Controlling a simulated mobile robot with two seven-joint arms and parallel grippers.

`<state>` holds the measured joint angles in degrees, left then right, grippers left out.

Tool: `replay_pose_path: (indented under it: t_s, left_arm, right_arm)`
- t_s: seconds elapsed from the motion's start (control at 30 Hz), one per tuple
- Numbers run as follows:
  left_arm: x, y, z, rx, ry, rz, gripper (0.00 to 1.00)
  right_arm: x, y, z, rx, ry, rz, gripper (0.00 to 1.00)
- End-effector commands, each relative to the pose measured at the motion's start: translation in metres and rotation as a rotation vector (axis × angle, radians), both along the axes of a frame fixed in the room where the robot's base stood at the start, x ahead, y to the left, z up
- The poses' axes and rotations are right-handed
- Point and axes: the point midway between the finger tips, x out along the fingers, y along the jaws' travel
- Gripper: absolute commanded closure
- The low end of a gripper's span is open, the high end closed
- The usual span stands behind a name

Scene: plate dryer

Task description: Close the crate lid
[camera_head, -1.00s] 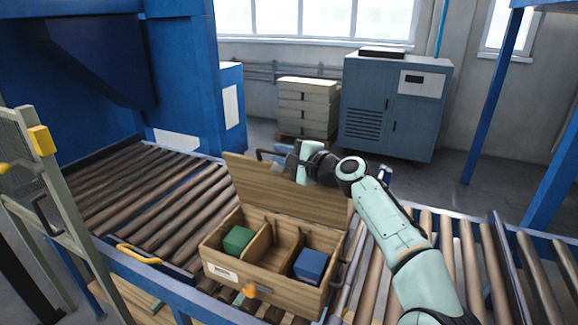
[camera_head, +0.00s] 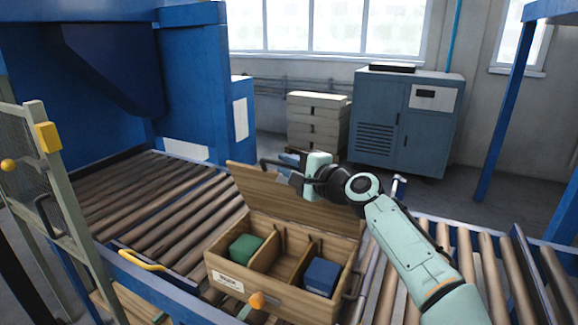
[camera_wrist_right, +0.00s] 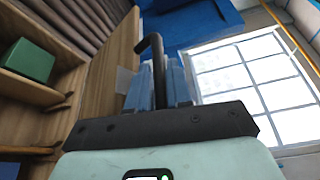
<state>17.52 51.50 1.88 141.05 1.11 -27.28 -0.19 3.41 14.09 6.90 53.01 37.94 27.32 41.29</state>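The wooden crate (camera_head: 235,283) stands on the roller conveyor with its lid (camera_head: 262,186) raised along the back edge, tilted and open. A green block (camera_head: 244,248) lies in the left compartment and a blue block (camera_head: 321,276) in the right one; the middle compartment looks empty. My right gripper (camera_head: 287,167) is at the lid's upper edge. In the right wrist view, its blue fingers (camera_wrist_right: 158,85) sit close on both sides of a black bent handle (camera_wrist_right: 152,50) beside the lid (camera_wrist_right: 112,70). The green block shows there too (camera_wrist_right: 27,62). My left gripper is out of view.
An orange latch-like piece (camera_head: 257,300) is on the crate's front. Rollers (camera_head: 165,220) extend left and right of the crate. A mesh guard frame (camera_head: 45,170) stands at left. A blue-grey cabinet (camera_head: 380,110) and stacked boxes (camera_head: 318,122) stand behind.

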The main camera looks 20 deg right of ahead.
Motion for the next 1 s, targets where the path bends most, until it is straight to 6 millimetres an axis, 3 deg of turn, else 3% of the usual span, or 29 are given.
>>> replay_pose_path:
  t_s: [0.27, 0.43, 0.73, 1.0]
  left_arm:
    - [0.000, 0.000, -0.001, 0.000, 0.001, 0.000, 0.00]
    - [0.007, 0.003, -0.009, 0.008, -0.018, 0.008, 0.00]
    - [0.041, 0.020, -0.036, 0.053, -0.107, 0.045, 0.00]
    - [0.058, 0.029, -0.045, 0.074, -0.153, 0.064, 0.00]
  right_arm:
    - [-0.001, 0.000, 0.000, 0.001, -0.001, 0.000, 0.75]
    - [-0.013, -0.006, 0.001, 0.000, -0.002, -0.002, 0.75]
    - [-0.073, -0.025, 0.003, -0.001, -0.003, -0.004, 0.75]
    - [-0.117, -0.038, 0.008, 0.000, -0.002, -0.001, 0.75]
